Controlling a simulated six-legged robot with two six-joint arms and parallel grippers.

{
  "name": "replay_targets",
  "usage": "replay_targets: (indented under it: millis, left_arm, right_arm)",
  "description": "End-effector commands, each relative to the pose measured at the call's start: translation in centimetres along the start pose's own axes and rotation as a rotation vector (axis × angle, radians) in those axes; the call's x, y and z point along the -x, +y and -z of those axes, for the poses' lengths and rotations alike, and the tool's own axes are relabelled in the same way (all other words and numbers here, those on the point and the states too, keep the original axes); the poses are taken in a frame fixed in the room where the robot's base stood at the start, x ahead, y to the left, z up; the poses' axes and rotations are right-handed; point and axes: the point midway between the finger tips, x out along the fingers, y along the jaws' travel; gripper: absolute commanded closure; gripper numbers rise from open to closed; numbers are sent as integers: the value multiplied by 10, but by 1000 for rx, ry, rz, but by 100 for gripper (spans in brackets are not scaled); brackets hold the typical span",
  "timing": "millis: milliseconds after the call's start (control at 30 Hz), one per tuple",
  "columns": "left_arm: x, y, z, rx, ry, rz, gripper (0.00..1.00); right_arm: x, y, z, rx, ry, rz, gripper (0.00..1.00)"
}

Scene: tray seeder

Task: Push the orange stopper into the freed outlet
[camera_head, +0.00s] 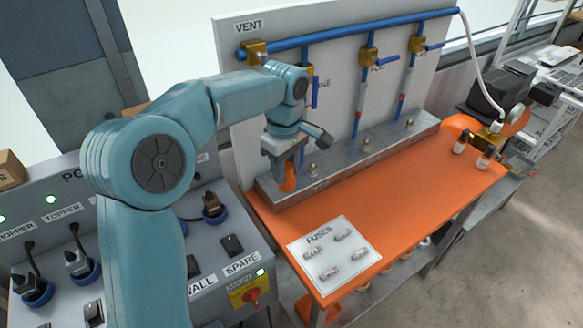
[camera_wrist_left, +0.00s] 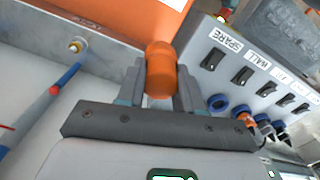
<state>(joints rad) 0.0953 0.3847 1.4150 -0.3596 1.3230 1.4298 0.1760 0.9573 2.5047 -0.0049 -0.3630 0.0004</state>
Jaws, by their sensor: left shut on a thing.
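My left gripper (camera_head: 288,172) points down over the left end of the grey metal rail. It is shut on the orange stopper (camera_head: 288,182), whose lower part hangs below the fingers. In the left wrist view the stopper (camera_wrist_left: 160,70) sits upright between the two grey fingers, its rounded end sticking out past them. One brass outlet (camera_wrist_left: 76,45) shows in the left wrist view, apart from the stopper. Any outlet behind the gripper is hidden. My right gripper is not in view.
A white board carries a blue pipe (camera_head: 340,36) with brass valves and hanging tubes above the rail. A fuse card (camera_head: 333,255) lies on the orange bench (camera_head: 420,180). A grey switch panel (camera_head: 225,235) with sockets stands left of the bench.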

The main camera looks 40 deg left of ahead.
Motion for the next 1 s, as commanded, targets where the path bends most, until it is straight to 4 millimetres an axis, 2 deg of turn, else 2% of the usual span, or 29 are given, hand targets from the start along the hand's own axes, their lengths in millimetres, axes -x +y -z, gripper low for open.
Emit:
replay_targets:
  millis: [300,1000]
  left_arm:
    - [-5,-34,28,4,0,0,95]
    - [-9,-106,87,4,1,0,95]
  right_arm:
    - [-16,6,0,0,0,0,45]
    - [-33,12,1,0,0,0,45]
